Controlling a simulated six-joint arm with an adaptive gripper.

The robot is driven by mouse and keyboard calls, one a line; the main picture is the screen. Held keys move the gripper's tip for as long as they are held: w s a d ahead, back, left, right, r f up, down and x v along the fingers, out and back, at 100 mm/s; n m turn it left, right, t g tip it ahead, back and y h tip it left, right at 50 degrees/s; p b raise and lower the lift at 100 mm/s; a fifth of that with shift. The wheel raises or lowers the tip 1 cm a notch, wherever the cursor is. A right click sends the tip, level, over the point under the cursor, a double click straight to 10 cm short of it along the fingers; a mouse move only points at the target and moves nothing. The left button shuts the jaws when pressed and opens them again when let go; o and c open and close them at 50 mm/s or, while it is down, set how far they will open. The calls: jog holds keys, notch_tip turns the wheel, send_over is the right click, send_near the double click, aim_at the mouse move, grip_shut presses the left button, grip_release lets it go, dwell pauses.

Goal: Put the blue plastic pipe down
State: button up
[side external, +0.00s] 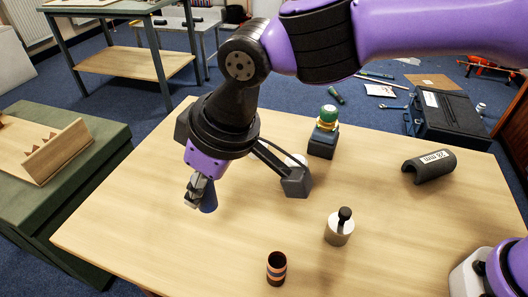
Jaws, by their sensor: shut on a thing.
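My gripper (198,190) is at the left part of the wooden table, pointing down, with its fingers shut on the blue plastic pipe (209,199). Only part of the pipe shows, as a short dark blue piece beside the fingers. The fingers and wrist hide the rest of it. I cannot tell whether its lower end touches the table top (150,240) or hangs just above it.
A copper pipe piece (277,268) stands at the front. A metal cylinder with a black knob (339,228) is right of centre. A black half-pipe (429,166) lies at the right. A green-topped fitting on a dark block (325,132) and a grey block (296,181) stand behind. The table's left front is clear.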

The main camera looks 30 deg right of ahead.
jog(key=shift+n, duration=0.3)
jog(key=w+d+f, duration=0.2)
jog(key=w, duration=0.1)
jog(key=w+d+f, duration=0.2)
jog(key=w, duration=0.1)
jog(key=w+d+f, duration=0.2)
jog(key=w, duration=0.2)
jog(key=shift+f, duration=0.4)
jog(key=shift+w+f, duration=0.15)
jog(key=shift+f, duration=1.9)
jog(key=shift+f, duration=0.1)
jog(key=o, duration=0.9)
